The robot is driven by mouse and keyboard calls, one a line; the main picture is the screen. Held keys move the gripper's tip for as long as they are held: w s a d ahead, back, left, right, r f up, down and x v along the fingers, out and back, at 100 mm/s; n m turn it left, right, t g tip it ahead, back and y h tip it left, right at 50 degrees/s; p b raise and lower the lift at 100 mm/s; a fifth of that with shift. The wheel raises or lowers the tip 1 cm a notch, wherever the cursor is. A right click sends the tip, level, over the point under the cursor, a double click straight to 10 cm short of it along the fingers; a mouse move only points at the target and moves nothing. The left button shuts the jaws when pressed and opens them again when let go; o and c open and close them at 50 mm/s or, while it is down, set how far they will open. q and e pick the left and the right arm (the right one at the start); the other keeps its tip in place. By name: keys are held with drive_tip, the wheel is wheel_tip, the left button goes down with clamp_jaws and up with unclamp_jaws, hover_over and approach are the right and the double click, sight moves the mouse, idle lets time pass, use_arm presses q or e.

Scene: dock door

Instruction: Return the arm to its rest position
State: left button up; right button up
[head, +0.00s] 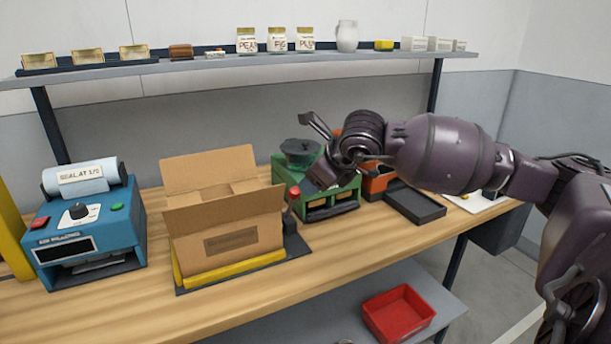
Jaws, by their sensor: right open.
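My right arm reaches in from the right over the workbench (340,258). My right gripper (303,160) is open, with its fingers spread and nothing visible between them. It hangs in front of a green machine (348,196) and hides part of it. It is just right of an open cardboard box (228,238), whose flaps stand up; I cannot tell how close they are in depth. My left gripper is not in view.
A blue machine (88,238) stands left on the bench. A black tray (415,205) and orange device (377,186) lie under my forearm. A shelf (230,61) with jars and small boxes runs behind. A red bin (398,312) sits below.

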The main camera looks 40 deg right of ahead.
drive_tip(key=s+a+f+m+t+y, duration=0.1)
drive_tip(key=s+a+f+m+y, duration=0.3)
drive_tip(key=a+f+y, duration=0.25)
drive_tip(key=s+a+f+m+y, duration=0.4)
drive_tip(key=a+f+y, duration=0.2)
drive_tip(key=a+f, duration=0.15)
drive_tip(key=s+f+m+h, duration=0.6)
drive_tip(key=s+f+m, duration=0.2)
drive_tip(key=f+m, duration=0.4)
drive_tip(key=s+f+m+t+h, duration=0.1)
drive_tip(key=s+f+m+h, duration=0.5)
drive_tip(key=f+m, duration=0.5)
drive_tip(key=s+m, duration=0.2)
drive_tip(key=m, duration=0.6)
drive_tip(key=shift+a+f+t, duration=0.3)
drive_tip(key=shift+f, duration=0.1)
drive_tip(key=shift+s+h, duration=0.1)
drive_tip(key=shift+h, duration=0.15)
